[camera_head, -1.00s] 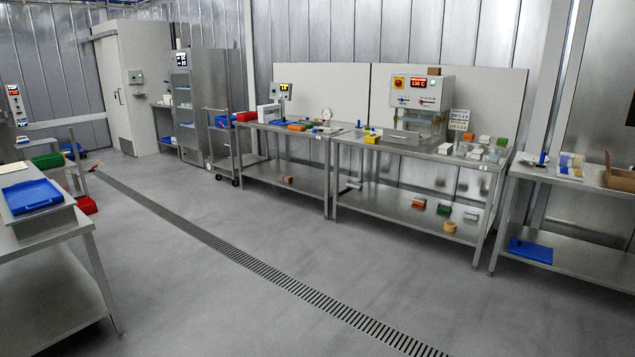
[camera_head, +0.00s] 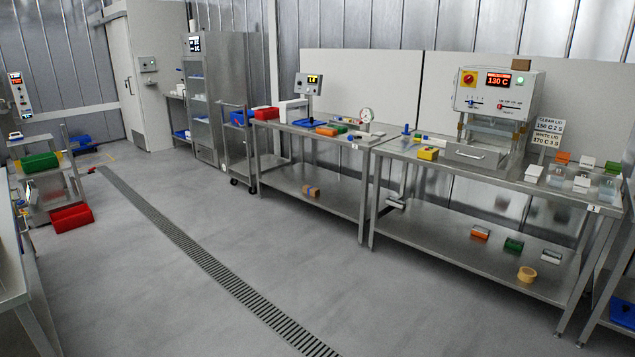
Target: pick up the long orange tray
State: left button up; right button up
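Several orange items show. From this distance I cannot be sure which is the long one; the one by the scale looks flat and elongated. Neither of my grippers is in view.
The sealing machine (camera_head: 496,98) stands on the right table. A scale display (camera_head: 308,83) and red bin (camera_head: 266,114) are on the middle table (camera_head: 340,143). A red crate (camera_head: 72,218) is on the floor at left. The floor around the drain (camera_head: 190,248) is clear.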

aim_at(321, 130)
jog(key=i, duration=2.5)
